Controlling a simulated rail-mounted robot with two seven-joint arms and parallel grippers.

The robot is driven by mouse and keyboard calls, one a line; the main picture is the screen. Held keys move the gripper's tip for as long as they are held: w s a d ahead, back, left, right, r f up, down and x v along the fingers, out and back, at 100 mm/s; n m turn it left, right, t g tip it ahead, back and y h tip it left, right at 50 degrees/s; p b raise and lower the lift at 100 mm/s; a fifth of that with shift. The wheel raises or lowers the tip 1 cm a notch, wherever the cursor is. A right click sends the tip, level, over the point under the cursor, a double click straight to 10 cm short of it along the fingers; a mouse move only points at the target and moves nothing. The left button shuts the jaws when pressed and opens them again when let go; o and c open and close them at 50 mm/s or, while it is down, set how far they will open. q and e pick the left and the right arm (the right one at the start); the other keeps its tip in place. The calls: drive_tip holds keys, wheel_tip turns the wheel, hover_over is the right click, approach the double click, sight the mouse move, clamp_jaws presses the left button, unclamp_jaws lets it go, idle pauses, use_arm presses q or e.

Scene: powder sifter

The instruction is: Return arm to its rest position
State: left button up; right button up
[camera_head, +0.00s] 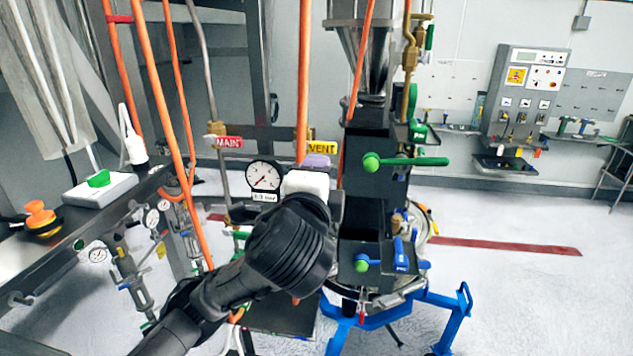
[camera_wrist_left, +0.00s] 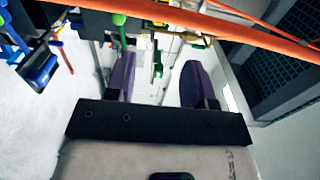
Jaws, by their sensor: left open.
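My left arm reaches in from the bottom left of the head view. Its gripper (camera_head: 317,160) is in front of the dark sifter column, beside the yellow VENT label (camera_head: 322,148). One purple finger shows there above the white gripper body. In the left wrist view the two purple fingers of my left gripper (camera_wrist_left: 158,82) stand apart with nothing between them. A green-handled lever (camera_head: 415,162) is to the right of the gripper in the head view, apart from it. My right gripper is in neither view.
A pressure gauge (camera_head: 264,176) stands close left of my gripper. Orange hoses (camera_head: 161,85) hang at left and centre, and one crosses the wrist view (camera_wrist_left: 200,22). A blue stand (camera_head: 440,298) is at lower right. A control panel (camera_head: 524,98) is at the back wall.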

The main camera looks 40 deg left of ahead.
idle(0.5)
use_arm(q)
drive_tip(key=s+d+r+n+t+h, duration=0.1)
drive_tip(key=d+r+n+t+h, duration=0.25)
drive_tip(key=n, duration=0.25)
drive_tip(key=s+d+f+n+g+h+p, duration=0.1)
drive_tip(key=s+d+f+g+h, duration=0.1)
drive_tip(key=f, duration=0.8)
drive_tip(key=s+d+f+n+g+h, duration=0.1)
drive_tip(key=f+g+h, duration=0.1)
drive_tip(key=f, duration=0.8)
drive_tip(key=s+d+f+g+h+p, duration=0.1)
drive_tip(key=s+d+f+g+h, duration=0.15)
drive_tip(key=f, duration=0.75)
drive_tip(key=s+d+f+n+g, duration=0.1)
drive_tip(key=s+f+g, duration=0.7)
drive_tip(key=s+f, duration=1.4)
drive_tip(key=shift+s+f+n+g+p, duration=0.2)
drive_tip(key=shift+f+n+g+p, duration=0.1)
drive_tip(key=shift+n+p, duration=0.15)
